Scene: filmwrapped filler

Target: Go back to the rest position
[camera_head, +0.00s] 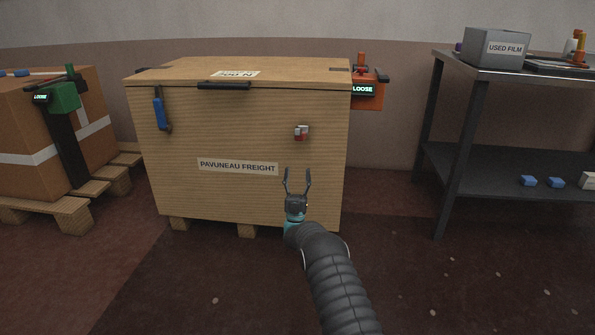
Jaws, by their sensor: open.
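My gripper (298,178) is open and empty, with its two dark fingers pointing up. It shows in the head view in front of the lower right part of a large wooden crate (200,135). Whether the fingers touch the crate front cannot be told. The crate carries a "PAVUNEAU FREIGHT" label (238,167). A small red and white item (301,132) is on the crate front, above my fingertips.
An orange device (367,95) reading "LOOSE" is at the crate's right. A green device (64,97), also "LOOSE", sits on a cardboard box (25,125) at left. A metal table (500,76) with a grey "USED FILM" bin (496,47) stands right. Floor between crate and table is clear.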

